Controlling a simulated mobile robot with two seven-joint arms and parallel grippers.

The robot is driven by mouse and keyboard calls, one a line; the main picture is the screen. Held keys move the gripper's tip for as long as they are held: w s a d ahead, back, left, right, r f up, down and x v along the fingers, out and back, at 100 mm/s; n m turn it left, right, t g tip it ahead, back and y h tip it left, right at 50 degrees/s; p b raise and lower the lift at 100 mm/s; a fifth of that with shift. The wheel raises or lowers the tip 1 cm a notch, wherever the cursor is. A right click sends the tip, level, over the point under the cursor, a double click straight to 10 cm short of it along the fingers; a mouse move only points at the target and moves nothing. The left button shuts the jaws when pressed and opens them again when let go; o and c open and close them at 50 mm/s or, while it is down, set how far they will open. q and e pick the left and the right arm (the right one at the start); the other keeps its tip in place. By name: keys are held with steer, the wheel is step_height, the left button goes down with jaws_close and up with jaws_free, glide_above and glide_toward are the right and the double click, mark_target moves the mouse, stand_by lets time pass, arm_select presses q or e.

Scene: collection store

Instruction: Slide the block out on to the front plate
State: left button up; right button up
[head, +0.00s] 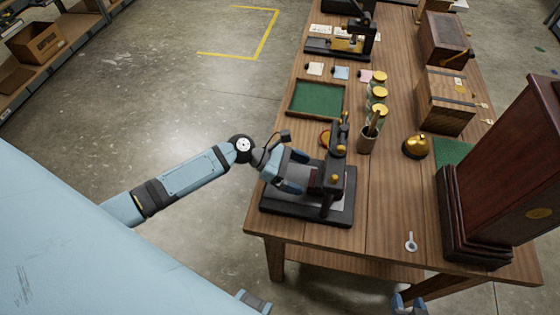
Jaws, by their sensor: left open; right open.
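A small black press-like stand (337,180) with brass knobs stands at the near left of the wooden table. Its flat grey front plate (292,204) lies on the dark base. A small dark reddish-brown block (317,180) appears to sit inside the stand, largely hidden by the frame and my gripper. My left gripper (302,172) is open at the left side of the stand, its two fingers apart and pointing toward the block. I cannot tell whether they touch it. My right gripper (408,303) is open and empty at the bottom edge, below the table's near edge, partly cut off.
A green-lined tray (315,98), a brush pot (367,138) and a brass bell (416,146) stand behind and right of the stand. A tall dark wooden case (506,170) fills the right. A small silver key-like piece (411,241) lies near the front.

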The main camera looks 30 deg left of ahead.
mark_target(312, 177)
arm_select(q)
steer(key=shift+x, duration=2.2)
arm_select(e)
steer(key=shift+r, duration=0.25)
arm_select(q)
steer(key=c, duration=1.1)
steer(key=shift+a, duration=0.1)
arm_select(e)
steer(key=shift+a, duration=0.1)
